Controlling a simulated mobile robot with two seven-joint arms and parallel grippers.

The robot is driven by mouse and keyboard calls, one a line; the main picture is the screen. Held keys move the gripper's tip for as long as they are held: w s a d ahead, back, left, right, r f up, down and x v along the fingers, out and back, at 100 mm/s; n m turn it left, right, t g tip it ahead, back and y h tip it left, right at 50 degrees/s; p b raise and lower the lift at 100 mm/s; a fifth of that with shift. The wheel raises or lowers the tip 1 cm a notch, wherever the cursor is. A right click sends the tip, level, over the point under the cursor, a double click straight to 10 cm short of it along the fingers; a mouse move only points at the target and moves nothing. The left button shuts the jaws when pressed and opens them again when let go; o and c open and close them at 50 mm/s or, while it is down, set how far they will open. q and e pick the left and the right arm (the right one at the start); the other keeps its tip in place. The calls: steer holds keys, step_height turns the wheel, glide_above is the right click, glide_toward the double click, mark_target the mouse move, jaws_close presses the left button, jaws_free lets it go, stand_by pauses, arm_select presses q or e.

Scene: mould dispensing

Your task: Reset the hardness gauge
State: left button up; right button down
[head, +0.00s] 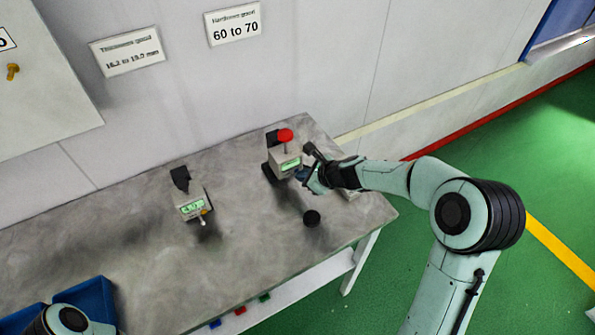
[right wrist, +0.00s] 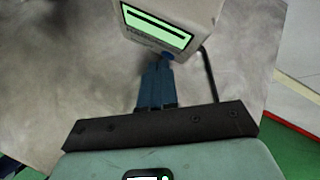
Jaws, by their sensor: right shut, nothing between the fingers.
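The hardness gauge (head: 283,161) is a boxy grey device with a green display and a red knob on top, near the table's right end. In the right wrist view its body (right wrist: 196,10) and lit green display (right wrist: 157,28) fill the top. A small blue button (right wrist: 167,56) shows just below the display. My right gripper (head: 304,174) is shut and empty at the gauge's front. In the right wrist view its blue fingertips (right wrist: 158,68) are right at the button; I cannot tell whether they touch it. My left gripper is out of view.
A second gauge (head: 190,208) with a green display stands to the left on the grey table (head: 150,265). Blue bins (head: 95,296) are at lower left. Wall signs hang behind the table.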

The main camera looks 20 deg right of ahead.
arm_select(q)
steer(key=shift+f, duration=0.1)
arm_select(e)
steer(key=shift+s, duration=0.1)
steer(key=shift+s+f+b, duration=0.1)
steer(key=shift+s+b, duration=0.25)
steer(key=shift+s, duration=0.45)
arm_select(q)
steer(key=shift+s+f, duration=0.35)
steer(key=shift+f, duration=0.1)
arm_select(e)
steer(key=shift+d, duration=0.1)
steer(key=shift+w, duration=0.1)
steer(key=shift+s+b, duration=0.4)
steer(key=shift+s, duration=0.05)
steer(key=s+b, duration=0.1)
steer(key=s, duration=0.1)
steer(key=shift+s+d, duration=0.15)
steer(key=shift+s, duration=0.25)
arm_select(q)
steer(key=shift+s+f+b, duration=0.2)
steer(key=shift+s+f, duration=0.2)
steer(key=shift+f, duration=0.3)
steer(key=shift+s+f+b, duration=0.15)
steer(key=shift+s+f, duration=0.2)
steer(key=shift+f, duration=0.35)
arm_select(e)
steer(key=shift+s, duration=0.7)
